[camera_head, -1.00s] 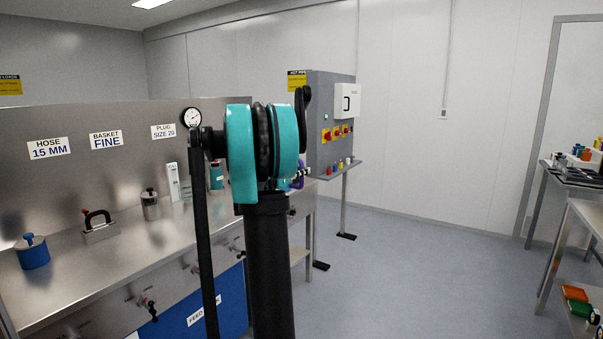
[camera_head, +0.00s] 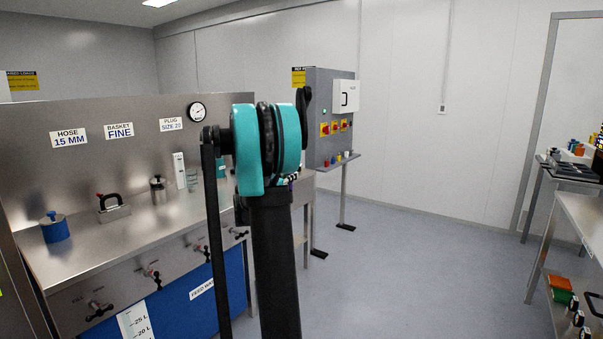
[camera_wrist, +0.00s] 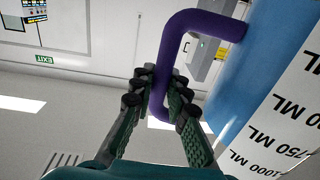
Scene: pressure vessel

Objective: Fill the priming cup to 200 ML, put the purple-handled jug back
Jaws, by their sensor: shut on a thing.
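In the wrist view the purple handle (camera_wrist: 185,22) of the jug runs between my gripper's fingers (camera_wrist: 160,92). My gripper is shut on it. The jug's body (camera_wrist: 225,75) is at the right, blue, with a white scale (camera_wrist: 275,115) reading 750 ML and 1000 ML. Only part of the jug shows there. In the head view my arm hides the gripper and most of the jug. A small clear vessel (camera_head: 193,181) stands on the bench beside a white upright strip; I cannot tell whether it is the priming cup, nor its level.
The steel bench (camera_head: 110,235) holds a blue lidded pot (camera_head: 55,229), a black-handled piece (camera_head: 111,207) and a metal canister (camera_head: 158,189). Valves (camera_head: 152,277) project from its front. A grey control panel (camera_head: 330,120) stands beyond. Shelves (camera_head: 575,215) stand at right; the middle floor is clear.

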